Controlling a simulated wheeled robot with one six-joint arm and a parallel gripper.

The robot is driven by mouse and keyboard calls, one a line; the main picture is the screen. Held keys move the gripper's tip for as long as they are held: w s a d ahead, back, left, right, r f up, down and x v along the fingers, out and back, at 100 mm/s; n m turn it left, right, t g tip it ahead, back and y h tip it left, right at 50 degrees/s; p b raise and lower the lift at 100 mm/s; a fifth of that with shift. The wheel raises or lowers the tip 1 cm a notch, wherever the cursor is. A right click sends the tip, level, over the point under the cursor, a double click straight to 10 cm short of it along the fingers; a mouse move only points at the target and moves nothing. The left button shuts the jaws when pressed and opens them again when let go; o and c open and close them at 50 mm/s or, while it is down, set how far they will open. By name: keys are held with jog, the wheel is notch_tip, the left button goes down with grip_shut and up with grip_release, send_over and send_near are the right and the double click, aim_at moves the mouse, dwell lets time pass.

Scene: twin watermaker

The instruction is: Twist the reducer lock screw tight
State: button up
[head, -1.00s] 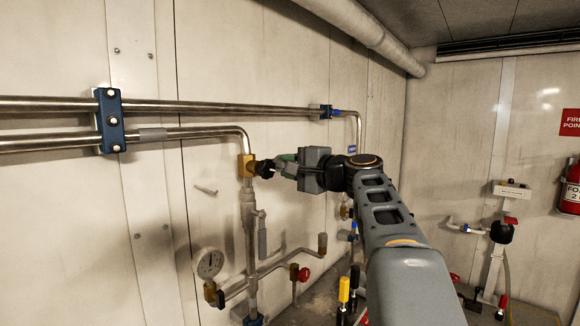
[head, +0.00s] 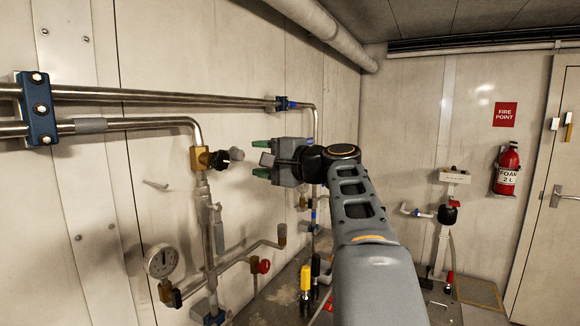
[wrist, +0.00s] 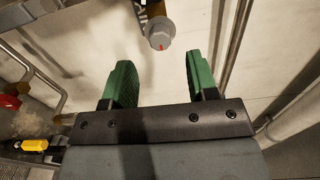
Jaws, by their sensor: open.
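The brass reducer (head: 198,158) sits on the vertical pipe below the bend of the lower steel line in the head view. The wrist view shows a grey screw head (wrist: 160,34) with a red mark at the top, beyond the fingertips. My gripper (head: 263,158) is open and empty, just right of the grey end piece with a gap between them. In the wrist view its green fingers (wrist: 158,66) stand apart, with the screw head roughly centred ahead.
A pressure gauge (head: 161,262) and a red knob (head: 261,266) are lower on the pipework. Yellow (head: 305,279) and black handles stand beneath my arm. Steel pipes run along the wall above.

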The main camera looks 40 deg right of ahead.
jog(key=b+v, duration=0.1)
jog(key=v, duration=0.8)
dwell(0.3)
notch_tip(320, 180, down, 19)
jog(key=d+g+h, duration=0.2)
jog(key=g+h, duration=0.3)
jog(key=g, duration=0.1)
jog(key=s+a+f+n+g+h+p, duration=0.1)
jog(key=s+a+f+n+g+p, duration=0.1)
jog(key=a+f+n, duration=0.4)
jog(key=s+a+f+n+g+h+p, duration=0.1)
jog(key=s+a+f+n+g, duration=0.3)
jog(key=a+f, duration=0.7)
jog(key=s+a+n+p, duration=0.1)
jog(key=s+a+n, duration=0.1)
jog(key=n, duration=0.1)
jog(key=shift+g+p, duration=0.4)
jog(key=shift+s+a, duration=0.1)
jog(key=shift+s, duration=0.05)
